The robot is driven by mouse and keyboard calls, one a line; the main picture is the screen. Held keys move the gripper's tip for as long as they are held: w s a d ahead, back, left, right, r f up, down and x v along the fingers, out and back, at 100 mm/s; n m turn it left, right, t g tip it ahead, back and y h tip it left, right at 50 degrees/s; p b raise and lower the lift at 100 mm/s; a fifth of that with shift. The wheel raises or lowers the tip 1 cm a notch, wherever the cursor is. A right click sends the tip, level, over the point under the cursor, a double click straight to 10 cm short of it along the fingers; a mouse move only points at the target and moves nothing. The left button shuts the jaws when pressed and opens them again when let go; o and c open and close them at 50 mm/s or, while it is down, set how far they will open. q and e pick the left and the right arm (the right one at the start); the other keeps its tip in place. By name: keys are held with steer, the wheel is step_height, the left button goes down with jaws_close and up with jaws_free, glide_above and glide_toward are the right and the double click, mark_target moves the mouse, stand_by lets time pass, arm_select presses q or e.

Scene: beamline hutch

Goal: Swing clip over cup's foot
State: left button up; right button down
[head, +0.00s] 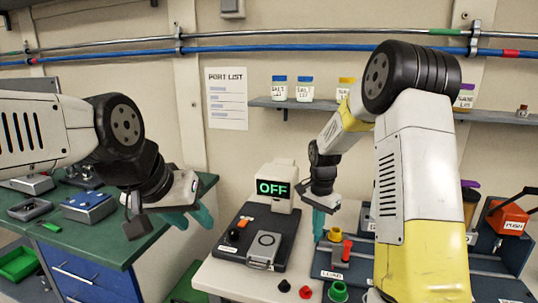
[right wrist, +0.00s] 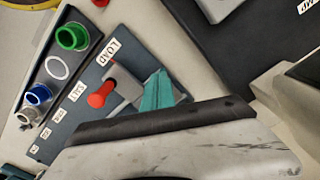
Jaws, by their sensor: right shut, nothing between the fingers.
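My right gripper (head: 319,225) is shut and empty, its teal fingers pointing down over the back of the dark board (head: 322,262) marked LOAD. In the right wrist view its fingertips (right wrist: 158,92) are beside a grey block with a red peg-like handle (right wrist: 102,95), which also shows in the head view (head: 346,250). I cannot tell whether they touch the block. A green ring-shaped cup (head: 337,291) stands at the front; I cannot tell which part is the clip or the cup's foot. My left gripper (head: 190,215) is open and empty, left of the white table.
A unit with an OFF display (head: 272,187) and a dark base with a silver plate (head: 264,246) stands left of the board. A red PUSH device (head: 508,217) stands right.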

steer(key=shift+w+a, duration=0.4)
steer(key=shift+a, duration=0.05)
steer(key=shift+w+a, duration=0.35)
steer(key=shift+w, duration=0.25)
steer(key=shift+w, duration=0.1)
steer(key=shift+w+a, duration=0.2)
steer(key=shift+w, duration=0.35)
stand_by(0.4)
steer(key=shift+w, duration=0.7)
steer(key=shift+a, duration=0.1)
